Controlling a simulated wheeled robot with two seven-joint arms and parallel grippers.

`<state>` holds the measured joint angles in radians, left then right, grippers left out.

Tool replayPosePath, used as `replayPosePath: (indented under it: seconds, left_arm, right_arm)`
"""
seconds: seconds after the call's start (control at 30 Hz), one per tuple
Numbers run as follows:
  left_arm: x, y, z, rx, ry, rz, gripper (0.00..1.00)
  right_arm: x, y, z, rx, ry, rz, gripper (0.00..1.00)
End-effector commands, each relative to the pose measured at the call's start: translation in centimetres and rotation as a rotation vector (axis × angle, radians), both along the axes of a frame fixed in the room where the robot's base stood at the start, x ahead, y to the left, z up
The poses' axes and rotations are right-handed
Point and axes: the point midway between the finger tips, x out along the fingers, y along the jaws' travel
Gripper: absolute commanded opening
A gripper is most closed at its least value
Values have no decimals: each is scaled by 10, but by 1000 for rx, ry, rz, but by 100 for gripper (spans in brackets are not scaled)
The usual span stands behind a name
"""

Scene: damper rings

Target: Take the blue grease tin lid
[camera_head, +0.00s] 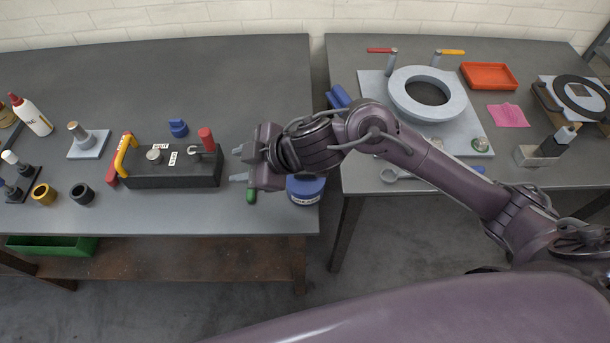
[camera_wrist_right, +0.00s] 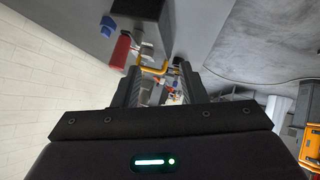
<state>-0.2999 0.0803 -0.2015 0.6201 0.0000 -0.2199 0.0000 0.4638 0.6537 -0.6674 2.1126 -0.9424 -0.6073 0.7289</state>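A blue tin with a pale label (camera_head: 304,191) stands near the front right corner of the left table. My right gripper and wrist cover part of it, and I cannot make out whether its top is a separate lid. My right gripper (camera_head: 238,164) is open, its fingers pointing left, just left of the tin and near the black block's right end. In the right wrist view its two fingers (camera_wrist_right: 160,88) are apart, with nothing clearly held between them. My left gripper is not in view.
A black block (camera_head: 172,176) with yellow and red handles stands left of my right gripper. A small blue knob-like piece (camera_head: 178,128) lies behind it. A green-ended tool (camera_head: 251,196) lies below the gripper. A gap separates the tables; a grey ring (camera_head: 403,97) sits on the right one.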

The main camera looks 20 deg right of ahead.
Motion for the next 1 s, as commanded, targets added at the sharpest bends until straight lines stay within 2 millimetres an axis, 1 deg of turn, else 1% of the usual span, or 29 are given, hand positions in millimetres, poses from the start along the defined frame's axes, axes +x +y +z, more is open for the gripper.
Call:
replayPosePath:
  seconds: [0.03, 0.07, 0.17, 0.2, 0.3, 0.4, 0.5, 0.57, 0.77, 0.87, 1.0]
  left_arm:
    - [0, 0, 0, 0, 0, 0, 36]
    - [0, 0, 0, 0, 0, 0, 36]
    - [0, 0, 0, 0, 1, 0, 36]
    - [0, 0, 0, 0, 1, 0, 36]
    - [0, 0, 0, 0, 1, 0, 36]
    - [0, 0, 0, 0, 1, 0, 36]
    - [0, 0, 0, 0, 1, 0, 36]
    - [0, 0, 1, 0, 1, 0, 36]
    - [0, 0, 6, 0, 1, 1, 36]
    - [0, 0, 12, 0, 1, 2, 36]
    - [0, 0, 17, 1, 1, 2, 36]
  right_arm:
    - [6, -16, -3, -59, 28, 44, 38]
    - [6, -26, -7, -89, 60, 65, 38]
    - [6, -66, -14, -179, 181, 90, 38]
    - [6, -82, -14, -210, 230, 86, 38]
    - [4, -119, -11, -267, 340, 55, 38]
    - [0, -143, -7, -298, 416, 23, 38]
    - [-2, -154, -7, -311, 458, 3, 38]
    - [-3, -155, -10, -313, 468, 0, 38]
    - [-1, -147, -30, -313, 469, 1, 38]
    - [0, -144, -42, -313, 470, 0, 38]
    - [2, -137, -63, -312, 469, 2, 38]
